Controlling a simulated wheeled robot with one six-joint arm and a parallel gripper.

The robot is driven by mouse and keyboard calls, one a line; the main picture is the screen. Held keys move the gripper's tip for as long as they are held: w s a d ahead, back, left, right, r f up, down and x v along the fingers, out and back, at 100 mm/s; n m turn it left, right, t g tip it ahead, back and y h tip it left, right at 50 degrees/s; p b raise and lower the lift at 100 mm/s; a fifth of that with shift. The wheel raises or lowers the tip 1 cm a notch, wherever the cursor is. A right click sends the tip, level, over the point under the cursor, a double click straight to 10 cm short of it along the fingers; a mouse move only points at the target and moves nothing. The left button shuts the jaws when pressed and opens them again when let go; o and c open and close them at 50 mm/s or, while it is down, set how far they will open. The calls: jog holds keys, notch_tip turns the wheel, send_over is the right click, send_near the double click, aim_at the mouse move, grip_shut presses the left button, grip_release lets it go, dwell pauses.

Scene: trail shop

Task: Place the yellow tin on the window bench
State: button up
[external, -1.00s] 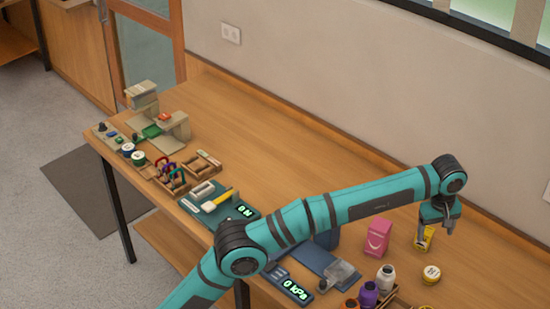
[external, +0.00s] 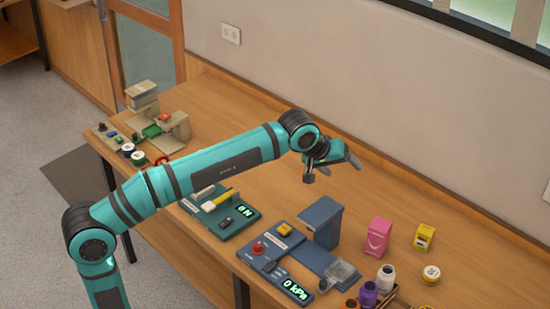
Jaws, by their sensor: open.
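A small upright yellow box-shaped container (external: 424,237) with dark markings stands on the right part of the wooden bench (external: 265,125). The bench runs along the wall below a window (external: 468,22). My gripper (external: 331,168) is open and empty, raised above the middle of the bench, well to the left of both yellow things. My arm hides part of the bench's left-hand items.
A pink packet (external: 378,237) stands left of the yellow container. A blue upright device (external: 321,222), a gauge panel (external: 275,262) and a green scale (external: 222,215) line the front. Several bottles, including a purple one (external: 367,293), stand front right. The bench's back strip is clear.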

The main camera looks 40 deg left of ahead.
jog(key=s+a+m+t, duration=0.3)
jog(key=s+a+t, duration=0.2)
jog(key=s+a, duration=1.05)
jog(key=s+a+f+m+t+y, duration=0.1)
jog(key=s+a+f+t, duration=0.1)
jog(key=s, duration=0.6)
jog(key=s+a+f+m+t+y, duration=0.1)
jog(key=s+a+f+m+t, duration=0.1)
jog(key=s+f, duration=0.3)
jog(key=s+a, duration=0.1)
jog(key=s, duration=0.3)
jog(key=shift+s+a+t+y, duration=0.2)
jog(key=shift+a+t+y, duration=0.1)
jog(key=shift+a+t, duration=0.1)
jog(key=shift+o, duration=0.4)
jog(key=shift+f, duration=0.1)
jog(key=o, duration=0.4)
